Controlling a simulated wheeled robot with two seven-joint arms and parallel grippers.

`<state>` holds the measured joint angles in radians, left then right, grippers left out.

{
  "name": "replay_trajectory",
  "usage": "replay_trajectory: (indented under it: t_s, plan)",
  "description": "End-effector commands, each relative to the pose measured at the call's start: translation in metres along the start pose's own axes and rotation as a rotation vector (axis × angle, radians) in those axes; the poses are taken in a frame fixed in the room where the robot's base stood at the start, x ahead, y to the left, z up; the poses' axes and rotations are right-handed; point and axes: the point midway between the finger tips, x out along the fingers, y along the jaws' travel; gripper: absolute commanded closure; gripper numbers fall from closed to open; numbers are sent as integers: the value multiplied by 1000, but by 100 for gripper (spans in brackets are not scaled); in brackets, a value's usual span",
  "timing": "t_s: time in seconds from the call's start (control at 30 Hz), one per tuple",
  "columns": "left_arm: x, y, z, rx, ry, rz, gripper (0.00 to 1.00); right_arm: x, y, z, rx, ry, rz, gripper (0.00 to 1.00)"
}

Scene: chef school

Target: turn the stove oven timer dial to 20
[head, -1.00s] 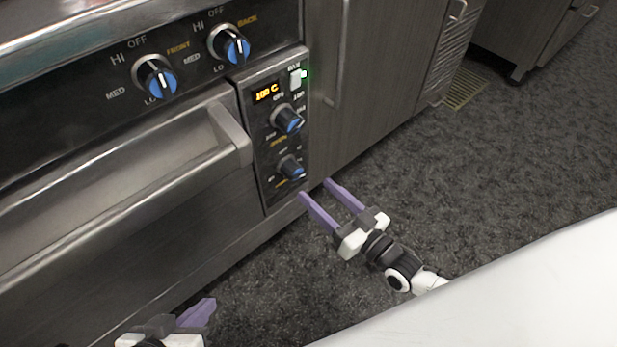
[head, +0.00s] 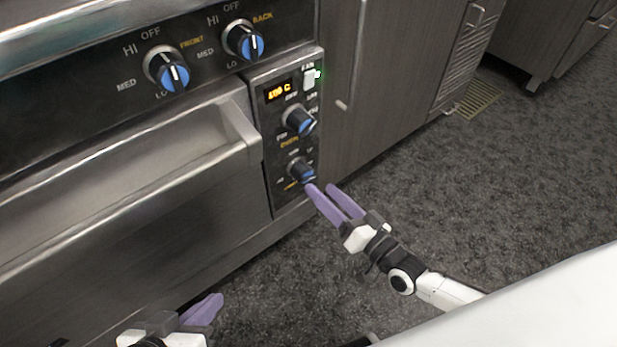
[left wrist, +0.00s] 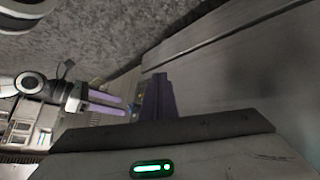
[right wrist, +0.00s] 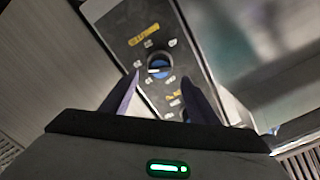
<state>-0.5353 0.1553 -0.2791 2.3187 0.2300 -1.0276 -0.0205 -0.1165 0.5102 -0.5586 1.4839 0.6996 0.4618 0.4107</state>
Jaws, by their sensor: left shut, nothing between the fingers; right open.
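The timer dial (head: 301,170), a black knob with a blue face, is the lower dial on the stove's narrow control panel (head: 269,170). It also shows in the right wrist view (right wrist: 159,66), between and beyond my fingers, with a white pointer line across it. My right gripper (head: 321,188) is open, its purple fingertips just below and right of the dial in the head view; contact cannot be told. My left gripper (head: 212,304) is shut and empty, low in front of the oven. It also shows in the left wrist view (left wrist: 158,98).
Above the timer dial are the oven dial (head: 299,119), an orange display (head: 279,91) and a lit switch (head: 310,79). Two burner knobs (head: 168,71) sit on the upper panel. The oven door handle (head: 150,185) juts out on the left. Open carpet (head: 470,170) lies to the right.

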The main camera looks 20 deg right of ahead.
Motion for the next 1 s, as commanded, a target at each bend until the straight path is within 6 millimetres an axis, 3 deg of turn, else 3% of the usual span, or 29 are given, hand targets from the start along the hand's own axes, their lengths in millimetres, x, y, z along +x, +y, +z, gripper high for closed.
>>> replay_trajectory:
  t_s: [0.2, 0.4, 0.8, 1.0]
  plan:
    - [1, 7, -9, -12, 55, 32, 100, 43, 2, 1, -3, 4, -2, 45]
    - [-3, 14, -18, -21, 94, 56, 100, 68, 1, 1, -3, 2, -1, 45]
    - [-8, 17, -20, -23, 105, 65, 100, 76, 0, 0, -4, 0, 0, 45]
    - [-7, 17, -19, -24, 103, 65, 100, 76, 0, 0, -4, 0, 0, 79]
